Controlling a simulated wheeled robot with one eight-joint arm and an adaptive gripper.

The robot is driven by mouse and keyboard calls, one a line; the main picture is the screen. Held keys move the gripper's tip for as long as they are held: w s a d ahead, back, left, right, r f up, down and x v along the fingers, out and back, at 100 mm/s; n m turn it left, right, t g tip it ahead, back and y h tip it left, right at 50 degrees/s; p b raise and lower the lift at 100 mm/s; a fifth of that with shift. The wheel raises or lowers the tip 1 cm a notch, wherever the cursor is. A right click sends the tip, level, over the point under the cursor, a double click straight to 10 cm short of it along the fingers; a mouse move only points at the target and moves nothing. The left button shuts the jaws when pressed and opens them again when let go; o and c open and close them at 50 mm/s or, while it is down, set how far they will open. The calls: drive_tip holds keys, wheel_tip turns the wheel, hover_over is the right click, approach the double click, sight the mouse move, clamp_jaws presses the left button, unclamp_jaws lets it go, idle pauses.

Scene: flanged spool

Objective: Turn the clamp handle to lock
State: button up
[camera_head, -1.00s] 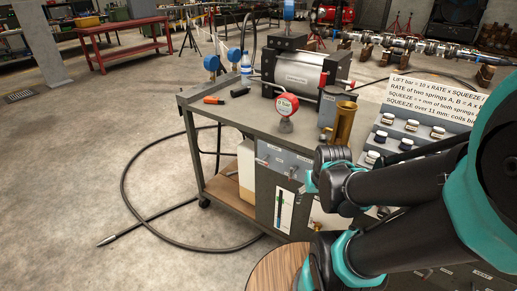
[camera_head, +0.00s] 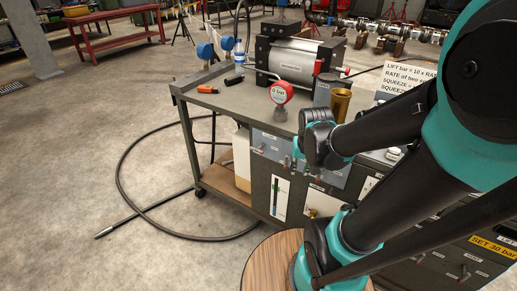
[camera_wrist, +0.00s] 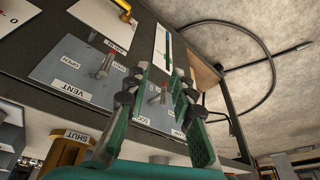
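A small lever handle (camera_wrist: 157,97) on the cart's grey-blue front panel shows between the fingers of my gripper (camera_wrist: 160,78) in the wrist view. Its label plates are partly covered by the fingers, so I cannot read them fully. The fingers are spread apart, one on each side of the handle in the picture; I see no clear contact. A second lever (camera_wrist: 105,66) sits beside it, near the VENT, OPEN and SHUT labels. In the head view my gripper (camera_head: 298,149) is in front of the panel (camera_head: 272,148), mostly hidden by my wrist.
A sloped label board (camera_head: 411,79) is at the right. A black hose (camera_head: 122,180) loops on the floor left of the cart; the floor there is otherwise open.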

sight(260, 146)
drive_tip(key=w+a+r+m, duration=0.1)
drive_tip(key=w+a, duration=0.1)
drive_tip(key=w, duration=0.1)
drive_tip(key=w+a+r+m, duration=0.1)
drive_tip(key=w+a+r, duration=0.1)
drive_tip(key=w, duration=0.2)
drive_tip(key=w+a+r+g, duration=0.1)
drive_tip(key=w, duration=0.3)
drive_tip(key=shift+a+r+m, duration=0.25)
drive_tip(key=shift+a+m, duration=0.15)
clamp_jaws()
drive_tip(key=w+a+r+m+h, duration=0.1)
drive_tip(key=w+a+r+m, duration=0.15)
drive_tip(key=w+a, duration=0.6)
drive_tip(key=shift+m+g, duration=0.25)
drive_tip(key=shift+g, duration=0.15)
drive_tip(key=f, duration=0.4)
drive_tip(key=w+d+f, duration=0.1)
drive_tip(key=f, duration=0.4)
drive_tip(key=w+d+f, duration=0.1)
drive_tip(key=f, duration=0.4)
drive_tip(key=shift+w, duration=0.1)
